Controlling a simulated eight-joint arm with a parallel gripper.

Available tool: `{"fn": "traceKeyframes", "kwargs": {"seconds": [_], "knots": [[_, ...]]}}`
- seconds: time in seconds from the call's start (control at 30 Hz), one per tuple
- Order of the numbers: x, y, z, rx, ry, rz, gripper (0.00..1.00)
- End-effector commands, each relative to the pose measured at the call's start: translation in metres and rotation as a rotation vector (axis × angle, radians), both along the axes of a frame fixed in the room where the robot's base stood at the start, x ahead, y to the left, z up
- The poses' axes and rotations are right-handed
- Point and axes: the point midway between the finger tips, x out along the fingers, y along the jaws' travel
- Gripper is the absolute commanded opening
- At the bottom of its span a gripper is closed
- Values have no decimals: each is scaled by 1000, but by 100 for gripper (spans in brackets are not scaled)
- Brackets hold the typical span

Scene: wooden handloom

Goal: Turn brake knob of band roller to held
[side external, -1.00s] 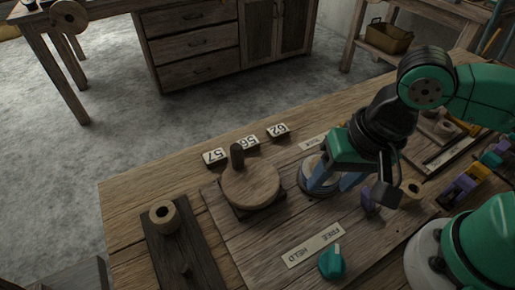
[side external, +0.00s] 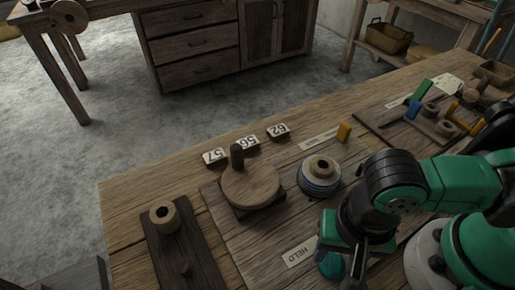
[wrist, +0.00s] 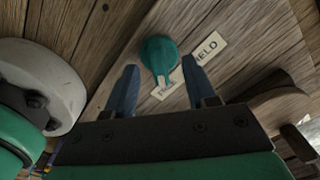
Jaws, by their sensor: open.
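The brake knob is a round teal knob (wrist: 158,52) with a pale pointer. In the wrist view it lies between and slightly beyond my gripper's fingertips (wrist: 160,66). Its pointer aims at the FREE end of the label strip (wrist: 207,46), whose FREE lettering is partly hidden. In the side view my gripper (side external: 345,268) hangs over the knob (side external: 331,266) and covers part of it and of the label (side external: 300,252). My gripper is open; the frames show no clear contact. A spool-like roller with blue-grey bands (side external: 319,178) stands behind, probably the band roller.
A wooden disc with an upright peg (side external: 250,187) stands left of the banded roller. Number plates 57 (side external: 214,156), 56 and 62 lie behind it. The bench's front left holds a dark board (side external: 190,240).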

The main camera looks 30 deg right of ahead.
Motion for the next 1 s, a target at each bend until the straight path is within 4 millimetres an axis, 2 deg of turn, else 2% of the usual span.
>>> {"fn": "traceKeyframes", "kwargs": {"seconds": [0.2, 0.5, 0.53, 0.7, 1.0], "knots": [[0, -1, -8, 0, 0, 0, 50], [-1, -1, -8, 0, 0, 0, 50], [-1, -1, -8, 0, 0, 0, 47], [-1, -1, -8, 0, 0, 0, 0], [-1, -1, -8, 0, 0, 10, 0]]}}
